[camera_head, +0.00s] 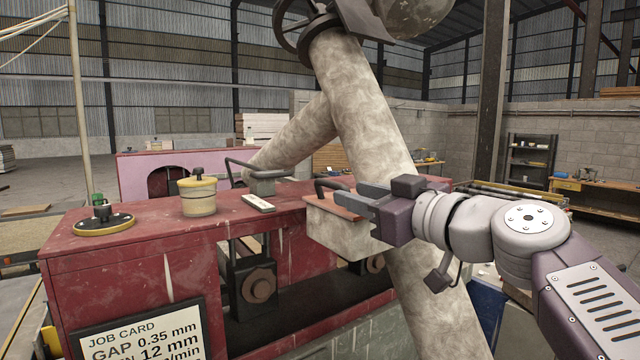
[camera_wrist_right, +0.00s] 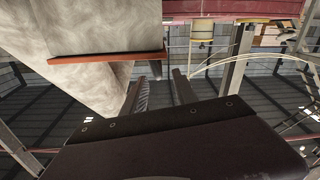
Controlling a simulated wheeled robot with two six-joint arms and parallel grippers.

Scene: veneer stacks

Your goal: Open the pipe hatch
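A large mottled grey pipe (camera_head: 358,110) slants down across the middle of the head view. A pale box (camera_head: 335,232) juts from it, with a red-orange lid edge (camera_head: 340,209) and a dark bar handle (camera_head: 326,184) on top. The lid looks shut. My right gripper (camera_head: 347,197) is at the box top, close to the handle, fingers pointing left. In the wrist view its two fingers (camera_wrist_right: 157,80) are apart, and the orange edge (camera_wrist_right: 110,60) lies beside them. A small dark piece shows between the fingertips; I cannot tell whether they touch the handle. My left gripper is not in view.
A red machine bench (camera_head: 120,265) stands left of the pipe, carrying a cream pot (camera_head: 198,197), a round yellow-rimmed disc (camera_head: 103,224) and a grey block with a bar handle (camera_head: 268,183). A job card (camera_head: 140,335) is on its front.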

